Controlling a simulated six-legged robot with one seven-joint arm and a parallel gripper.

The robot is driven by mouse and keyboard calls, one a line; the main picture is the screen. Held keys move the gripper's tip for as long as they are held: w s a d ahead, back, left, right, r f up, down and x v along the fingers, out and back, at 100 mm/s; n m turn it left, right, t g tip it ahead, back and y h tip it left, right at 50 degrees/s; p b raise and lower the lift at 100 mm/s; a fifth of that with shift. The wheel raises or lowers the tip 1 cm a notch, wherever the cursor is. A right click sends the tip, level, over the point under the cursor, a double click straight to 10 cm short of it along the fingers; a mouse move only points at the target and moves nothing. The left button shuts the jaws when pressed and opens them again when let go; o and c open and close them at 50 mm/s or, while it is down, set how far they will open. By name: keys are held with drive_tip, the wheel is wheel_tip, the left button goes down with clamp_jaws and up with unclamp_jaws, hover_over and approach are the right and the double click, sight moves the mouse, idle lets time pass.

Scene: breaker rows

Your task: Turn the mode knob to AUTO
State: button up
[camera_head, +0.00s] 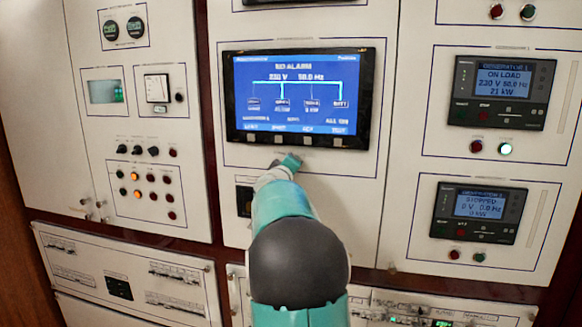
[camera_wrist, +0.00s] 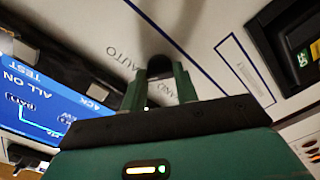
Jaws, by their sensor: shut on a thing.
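The black mode knob (camera_wrist: 160,66) is between my fingertips in the wrist view. The label AUTO is printed on the white panel (camera_wrist: 204,42) to the left of the knob in the picture, and a second, partly covered label that seems to begin MANU is below it. My gripper (camera_wrist: 160,78) is shut on the knob, with one green finger on each side. Where the knob's pointer stands is hidden. In the head view my gripper (camera_head: 287,162) is at the panel just below the big blue screen, and my own arm hides the knob.
The big display (camera_head: 300,98) reads NO ALARM and sits close above my gripper. A small dark module (camera_head: 244,201) is at its lower left. Generator controllers (camera_head: 502,92) are on the right panel. Indicator lamps and small black knobs (camera_head: 137,150) are on the left panel.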

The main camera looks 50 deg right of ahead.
drive_tip(key=o, duration=1)
drive_tip(key=shift+s+a, duration=0.1)
drive_tip(key=shift+c, duration=0.2)
drive_tip(key=v, duration=1.3)
drive_tip(key=shift+a, duration=0.3)
drive_tip(key=shift+s, duration=0.1)
